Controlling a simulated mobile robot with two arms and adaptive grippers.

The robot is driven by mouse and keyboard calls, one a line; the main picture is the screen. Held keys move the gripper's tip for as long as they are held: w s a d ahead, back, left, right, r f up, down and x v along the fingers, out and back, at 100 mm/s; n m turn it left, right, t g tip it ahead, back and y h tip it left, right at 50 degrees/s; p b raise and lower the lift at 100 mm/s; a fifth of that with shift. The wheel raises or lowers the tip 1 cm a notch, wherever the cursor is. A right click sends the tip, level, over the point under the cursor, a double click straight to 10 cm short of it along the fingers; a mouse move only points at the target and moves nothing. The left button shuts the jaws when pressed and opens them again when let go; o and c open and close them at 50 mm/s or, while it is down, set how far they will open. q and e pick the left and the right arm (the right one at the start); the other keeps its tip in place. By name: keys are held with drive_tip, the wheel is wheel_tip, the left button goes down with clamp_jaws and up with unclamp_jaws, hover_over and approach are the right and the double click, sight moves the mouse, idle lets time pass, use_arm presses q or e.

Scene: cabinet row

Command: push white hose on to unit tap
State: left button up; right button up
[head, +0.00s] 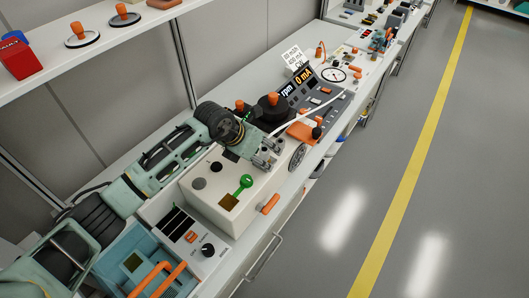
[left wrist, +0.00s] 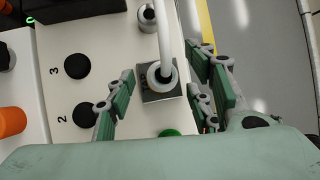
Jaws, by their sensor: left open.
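The white hose (head: 318,108) runs from the back of the bench to my left gripper (head: 266,152). In the left wrist view the hose (left wrist: 164,35) comes down from the top edge. Its end meets a round metal fitting (left wrist: 161,76) on a dark square plate (left wrist: 160,96). I cannot tell how far the hose is seated on it. The left gripper (left wrist: 165,84) is open, with its green-padded fingers either side of the hose end and apart from it. The white unit (head: 212,204) is below the gripper in the head view. My right gripper is not in view.
A green handle (head: 246,181) stands on the unit, with an orange handle (head: 270,204) at its front edge. A second metal fitting (left wrist: 147,17) is close by. A black and orange knob (head: 272,106) and a display panel stand behind. The floor at right is clear.

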use_arm(q)
clamp_jaws()
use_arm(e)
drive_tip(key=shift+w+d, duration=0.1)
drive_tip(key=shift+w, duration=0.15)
use_arm(q)
drive_tip(key=shift+r, duration=0.1)
drive_tip(key=shift+r+b, duration=0.4)
drive_tip(key=shift+r, duration=0.1)
wheel_tip(320, 180, up, 3)
drive_tip(key=shift+f+b, duration=0.15)
drive_tip(key=shift+b, duration=0.65)
drive_tip(key=w+d+r+b, duration=0.4)
drive_tip(key=d+r, duration=0.3)
drive_tip(key=d, duration=0.4)
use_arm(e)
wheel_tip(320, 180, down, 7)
use_arm(q)
drive_tip(key=shift+a+r, duration=0.1)
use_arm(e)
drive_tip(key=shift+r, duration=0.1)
